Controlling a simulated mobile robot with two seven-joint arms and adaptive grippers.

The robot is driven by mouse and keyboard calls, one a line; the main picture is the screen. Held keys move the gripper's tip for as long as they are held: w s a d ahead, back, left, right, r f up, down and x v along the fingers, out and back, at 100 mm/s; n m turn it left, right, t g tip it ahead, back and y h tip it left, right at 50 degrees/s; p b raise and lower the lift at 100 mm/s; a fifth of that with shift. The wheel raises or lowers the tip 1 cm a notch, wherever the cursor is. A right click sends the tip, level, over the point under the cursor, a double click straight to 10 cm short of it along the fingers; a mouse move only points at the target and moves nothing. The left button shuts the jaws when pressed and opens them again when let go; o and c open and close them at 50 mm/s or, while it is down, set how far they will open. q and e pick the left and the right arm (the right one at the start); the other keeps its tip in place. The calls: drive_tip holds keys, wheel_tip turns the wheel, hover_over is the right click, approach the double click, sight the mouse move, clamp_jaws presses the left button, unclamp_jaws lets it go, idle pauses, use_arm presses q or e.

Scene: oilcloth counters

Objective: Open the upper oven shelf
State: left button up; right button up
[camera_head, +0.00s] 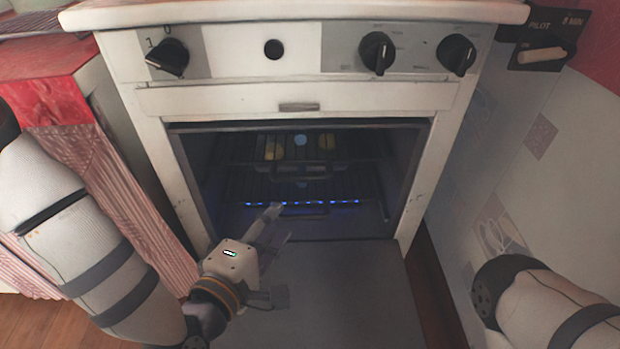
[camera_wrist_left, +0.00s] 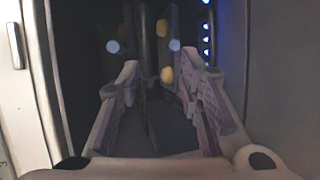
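The white oven (camera_head: 170,103) stands ahead with its door (camera_head: 350,290) folded down. Inside the dark cavity is the upper oven shelf (camera_head: 318,170), a dark wire rack with a raised front bar. A lower rack (camera_head: 300,212) shows beneath it, near a row of blue lights. My left gripper (camera_head: 278,257) is above the open door, in front of the cavity, below and left of the upper shelf and apart from it. In the left wrist view its two fingers (camera_wrist_left: 163,80) are spread with nothing held between them. My right gripper is out of view.
Yellowish items (camera_head: 275,148) sit inside around the upper shelf. Knobs (camera_head: 377,53) line the panel above. A red-striped curtain (camera_head: 130,200) hangs left of the oven. A tiled wall (camera_head: 515,150) stands on the right. The door's right part is clear.

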sight(298, 180)
use_arm(q)
drive_tip(key=shift+n+t, duration=0.3)
drive_tip(key=shift+t, duration=0.1)
drive_tip(key=b+x, duration=0.1)
drive_tip(key=x, duration=0.3)
drive_tip(key=r+b+x, duration=0.1)
drive_tip(key=x, duration=0.3)
drive_tip(key=b+x, duration=0.1)
drive_tip(key=x, duration=0.3)
drive_tip(key=shift+w+r+b, duration=0.1)
drive_tip(key=shift+w+b, duration=0.2)
drive_tip(key=shift+b, duration=0.1)
drive_tip(key=shift+w, duration=0.25)
clamp_jaws()
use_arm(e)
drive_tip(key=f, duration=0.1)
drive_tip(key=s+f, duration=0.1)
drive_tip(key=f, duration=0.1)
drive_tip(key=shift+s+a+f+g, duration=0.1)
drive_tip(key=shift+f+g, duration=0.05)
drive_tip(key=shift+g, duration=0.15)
